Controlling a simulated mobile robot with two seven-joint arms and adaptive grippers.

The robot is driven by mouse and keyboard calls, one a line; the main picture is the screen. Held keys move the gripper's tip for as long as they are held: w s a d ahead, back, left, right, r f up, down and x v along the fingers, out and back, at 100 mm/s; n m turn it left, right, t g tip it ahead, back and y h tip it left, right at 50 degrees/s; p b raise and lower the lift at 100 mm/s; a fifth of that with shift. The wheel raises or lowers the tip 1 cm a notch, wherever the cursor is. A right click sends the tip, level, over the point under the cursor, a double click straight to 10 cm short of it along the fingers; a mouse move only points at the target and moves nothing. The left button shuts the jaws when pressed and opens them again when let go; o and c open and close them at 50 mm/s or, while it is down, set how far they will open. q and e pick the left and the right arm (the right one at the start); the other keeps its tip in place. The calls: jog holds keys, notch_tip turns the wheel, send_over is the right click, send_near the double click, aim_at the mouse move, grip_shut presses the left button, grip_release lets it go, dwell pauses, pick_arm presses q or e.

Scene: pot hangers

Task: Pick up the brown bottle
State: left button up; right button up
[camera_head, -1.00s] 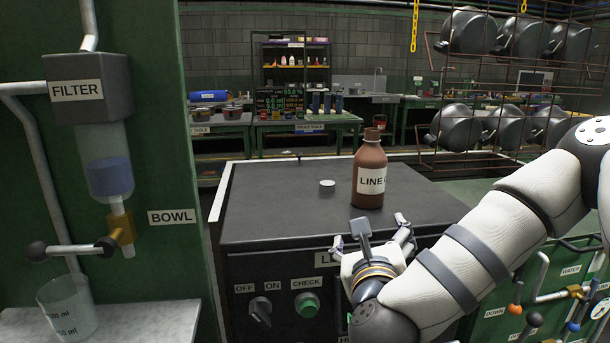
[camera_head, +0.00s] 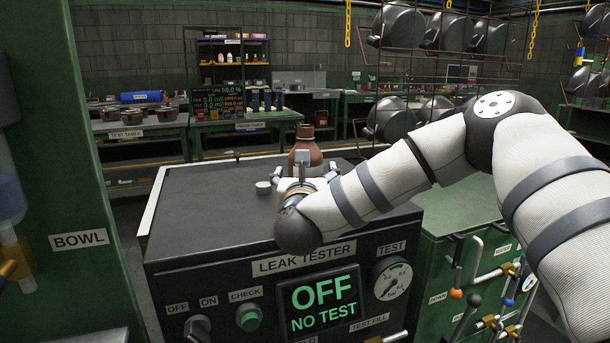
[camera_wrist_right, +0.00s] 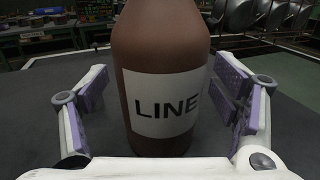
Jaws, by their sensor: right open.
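The brown bottle (camera_head: 306,143) stands upright on the dark top of the leak tester, partly hidden behind my right gripper (camera_head: 304,172) in the head view. In the right wrist view the bottle (camera_wrist_right: 165,45) fills the middle, with a white label (camera_wrist_right: 166,104) reading "LINE". My right gripper (camera_wrist_right: 168,105) is open, with its purple-padded fingers on either side of the bottle. Gaps show between the fingers and the bottle. My left gripper is in neither view.
A green wall panel (camera_head: 60,190) stands at the left. Racks of hanging pots (camera_head: 440,30) are behind at the right.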

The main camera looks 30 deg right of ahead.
jog(key=shift+w+d, duration=0.15)
jog(key=shift+w, duration=0.1)
jog(key=c, duration=1.6)
